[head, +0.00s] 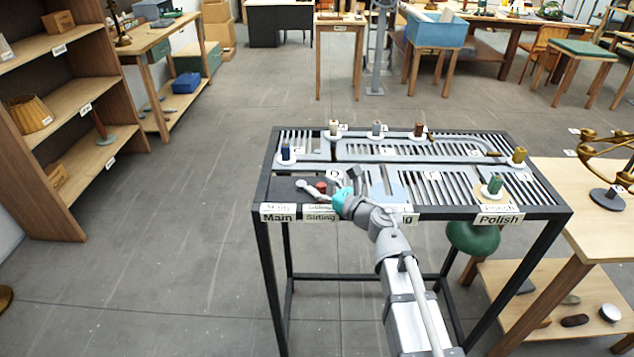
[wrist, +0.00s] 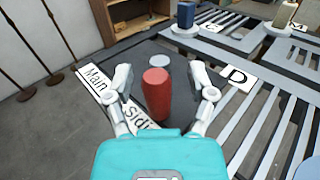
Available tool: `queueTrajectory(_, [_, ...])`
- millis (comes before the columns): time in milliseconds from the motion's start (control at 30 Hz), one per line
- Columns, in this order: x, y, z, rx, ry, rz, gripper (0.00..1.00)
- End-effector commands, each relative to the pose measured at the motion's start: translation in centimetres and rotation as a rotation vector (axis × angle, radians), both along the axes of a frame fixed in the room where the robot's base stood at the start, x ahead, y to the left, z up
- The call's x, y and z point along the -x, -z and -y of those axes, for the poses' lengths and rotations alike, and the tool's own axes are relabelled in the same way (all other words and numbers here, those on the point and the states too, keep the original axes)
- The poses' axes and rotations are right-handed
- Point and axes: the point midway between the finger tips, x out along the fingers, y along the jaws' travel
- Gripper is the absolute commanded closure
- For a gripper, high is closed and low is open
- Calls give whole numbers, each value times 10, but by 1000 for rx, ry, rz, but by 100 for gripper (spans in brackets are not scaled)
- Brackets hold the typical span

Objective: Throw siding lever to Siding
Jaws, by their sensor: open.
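The siding lever shows as a red upright handle (wrist: 157,97) in the wrist view, beside the partly hidden "Siding" label (wrist: 138,117). In the head view only a little of the red handle (head: 321,186) shows, at the front left of the frame table, above the "Siding" sign (head: 320,217). My gripper (head: 331,184) is open with its fingers on either side of the red handle. In the wrist view my gripper (wrist: 161,78) shows a gap between each fingertip and the handle. The handle's base is hidden.
The slatted table (head: 480,150) carries several spools, including a blue one (head: 286,151) near the lever. "Main" (head: 279,217) and "Polish" (head: 499,219) signs hang on its front edge. A grey disc (wrist: 160,61) lies behind the handle. Shelves (head: 75,95) stand left; open floor lies between.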

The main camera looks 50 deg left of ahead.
Motion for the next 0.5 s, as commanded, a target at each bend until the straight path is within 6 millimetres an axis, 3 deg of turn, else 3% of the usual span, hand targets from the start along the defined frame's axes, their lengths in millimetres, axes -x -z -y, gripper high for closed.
queueTrajectory(267, [1,0,3,0,-2,0,29])
queueTrajectory(500, [-2,0,21,0,0,0,29])
